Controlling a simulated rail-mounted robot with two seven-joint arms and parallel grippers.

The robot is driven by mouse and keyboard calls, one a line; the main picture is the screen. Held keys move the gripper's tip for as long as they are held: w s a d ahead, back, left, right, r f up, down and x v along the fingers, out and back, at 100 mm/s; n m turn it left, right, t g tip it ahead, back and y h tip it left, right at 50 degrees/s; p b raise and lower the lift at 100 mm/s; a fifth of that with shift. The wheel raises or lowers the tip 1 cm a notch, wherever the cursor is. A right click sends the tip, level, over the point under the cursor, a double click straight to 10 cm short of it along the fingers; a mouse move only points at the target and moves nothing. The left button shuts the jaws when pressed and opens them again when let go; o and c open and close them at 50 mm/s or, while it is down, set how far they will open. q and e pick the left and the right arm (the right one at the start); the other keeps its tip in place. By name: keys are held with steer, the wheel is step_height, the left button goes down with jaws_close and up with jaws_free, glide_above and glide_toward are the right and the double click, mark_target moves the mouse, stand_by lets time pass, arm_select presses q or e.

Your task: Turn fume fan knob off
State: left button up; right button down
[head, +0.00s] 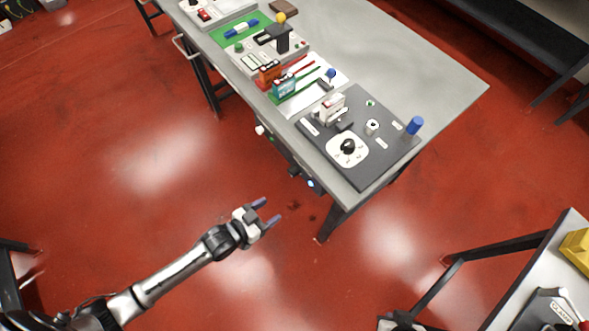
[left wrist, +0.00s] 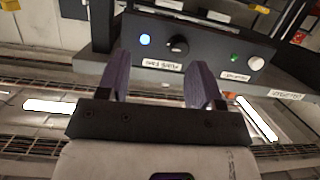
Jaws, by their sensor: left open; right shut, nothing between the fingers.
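A dark control strip runs under the table's front edge. In the left wrist view it carries a black knob (left wrist: 178,45) beside a lit blue lamp (left wrist: 145,40), and a white knob (left wrist: 255,63) beside a green lamp (left wrist: 234,58). White labels sit below both knobs; their print is too blurred to tell which is the fume fan knob. In the head view the black knob (head: 293,171) and white knob (head: 259,129) show small. My left gripper (head: 272,210) is open and empty, apart from the strip, its fingers pointing towards it. My right gripper's fingers are not visible.
A table leg (head: 335,222) stands near my left gripper. Red floor in front is clear. Another bench (head: 520,300) is at lower right.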

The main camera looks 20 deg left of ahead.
mark_target(290, 173)
arm_select(q)
steer(key=w+a+r+t+h, duration=0.1)
steer(key=w+a+t+h, duration=0.15)
steer(key=a, duration=0.25)
steer(key=shift+m+y, duration=0.25)
steer(key=shift+m, duration=0.05)
steer(key=x, duration=1.2)
steer(key=shift+d+r+b, duration=0.2)
steer(key=shift+r+b, duration=0.1)
steer(key=shift+b, duration=0.05)
steer(key=shift+w+d, duration=0.4)
steer(key=shift+w, duration=0.2)
steer(key=c, duration=0.7)
steer(key=shift+c, duration=1.1)
